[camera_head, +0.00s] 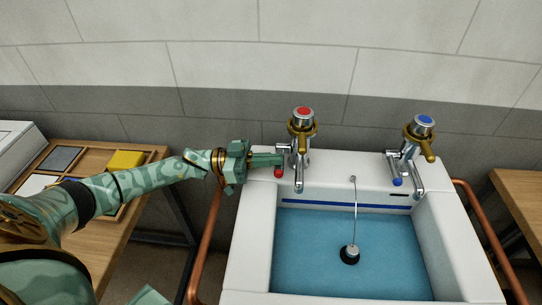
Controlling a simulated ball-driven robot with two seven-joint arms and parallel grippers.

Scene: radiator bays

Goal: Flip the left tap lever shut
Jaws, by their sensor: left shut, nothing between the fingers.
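The left tap (303,150) is chrome with a red top and a brass collar, and its spout hangs over the sink's back edge. A small chrome lever with a red tip (278,173) sticks out at its left side. My left gripper (282,160) is shut and empty, its fingers right beside this lever; I cannot tell whether they touch. The fingers partly hide the lever. The right tap (407,155) has a blue top, a brass handle and a lever with a blue tip (397,182). My right gripper is not in view.
The white sink (258,240) holds blue water. A dark plug (349,255) on a chain sits in it. Copper pipes (206,245) run down both sides. A wooden table (110,245) with a tray, a yellow block (125,160) and flat pieces stands left. A tiled wall is behind.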

